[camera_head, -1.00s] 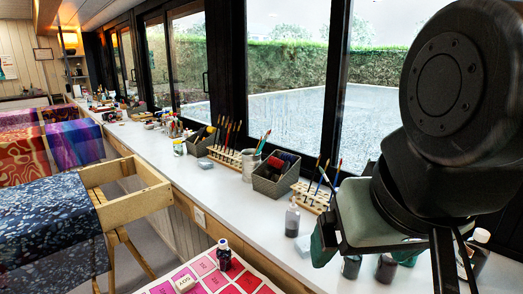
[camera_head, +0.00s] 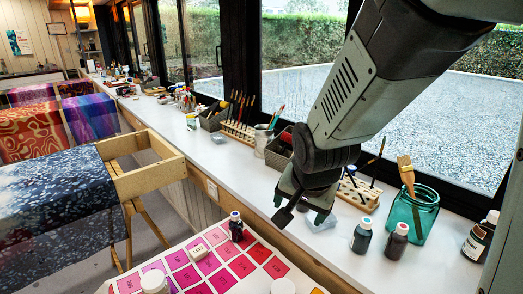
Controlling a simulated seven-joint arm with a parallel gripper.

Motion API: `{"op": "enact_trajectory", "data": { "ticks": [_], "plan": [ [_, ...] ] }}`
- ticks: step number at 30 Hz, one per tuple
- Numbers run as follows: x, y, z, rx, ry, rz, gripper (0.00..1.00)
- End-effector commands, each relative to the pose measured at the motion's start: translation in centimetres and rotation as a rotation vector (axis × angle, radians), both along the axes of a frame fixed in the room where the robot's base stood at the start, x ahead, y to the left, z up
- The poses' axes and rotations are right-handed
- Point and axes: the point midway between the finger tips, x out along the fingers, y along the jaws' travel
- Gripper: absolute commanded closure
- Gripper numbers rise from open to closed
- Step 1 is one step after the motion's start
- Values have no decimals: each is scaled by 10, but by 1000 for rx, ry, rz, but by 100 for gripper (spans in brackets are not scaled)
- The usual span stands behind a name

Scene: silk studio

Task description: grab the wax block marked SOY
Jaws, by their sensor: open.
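The wax block marked SOY (camera_head: 198,252) is a small whitish block with dark lettering on its face. It lies on the sheet of pink and red colour swatches (camera_head: 228,256) at the lower middle of the head view. My gripper (camera_head: 302,212) points downward with its fingers apart, above the white counter and to the right of the block, clear of it. Nothing shows between the fingers.
White-lidded jars (camera_head: 154,279) stand at the sheet's near edge. Bottles (camera_head: 362,236) and a teal jar with a brush (camera_head: 412,216) stand on the counter (camera_head: 215,160) right of my gripper.

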Motion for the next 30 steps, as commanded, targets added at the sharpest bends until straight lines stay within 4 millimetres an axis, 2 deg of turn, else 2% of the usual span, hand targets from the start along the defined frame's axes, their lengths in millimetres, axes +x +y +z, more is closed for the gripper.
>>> {"op": "enact_trajectory", "data": {
  "ticks": [1,6,12,15,21,24,30],
  "plan": [
    [9,8,-24,53,24,-32,17],
    [33,45,-91,273,74,-170,17],
    [44,94,-162,587,167,-381,17],
    [44,120,-191,762,228,-508,17],
    [41,168,-232,1132,373,-815,17],
    [42,185,-245,1314,446,-983,17],
    [43,198,-262,1569,556,-1257,17]
  ]
}}
